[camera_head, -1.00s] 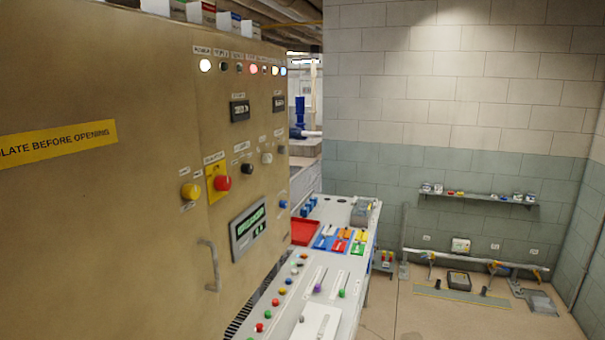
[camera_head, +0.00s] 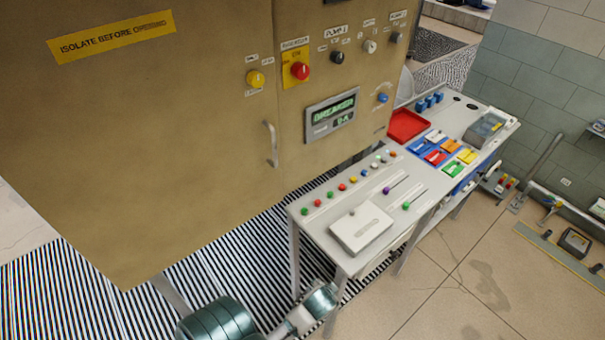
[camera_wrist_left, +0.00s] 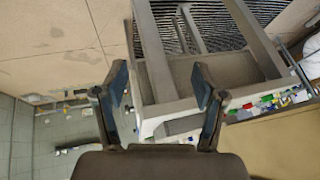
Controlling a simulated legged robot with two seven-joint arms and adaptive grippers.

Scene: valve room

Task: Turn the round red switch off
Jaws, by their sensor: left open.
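A round red switch (camera_head: 300,71) sits on a yellow plate (camera_head: 290,58) on the front of the tan cabinet (camera_head: 210,140). Its setting cannot be read from here. A green-lit display reading "BREAKER" (camera_head: 332,113) is below and right of it. My left gripper (camera_wrist_left: 160,82) is open and empty in the left wrist view, with its two dark fingers spread apart over a grey table frame. In the head view only part of my teal arm shows at the bottom, well below and away from the switch. My right gripper is not in view.
A yellow knob (camera_head: 256,79) is left of the switch, and a black knob (camera_head: 337,57) is right. A cabinet handle (camera_head: 271,144) sticks out below. The white console (camera_head: 365,232) with small coloured buttons and levers stands at right.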

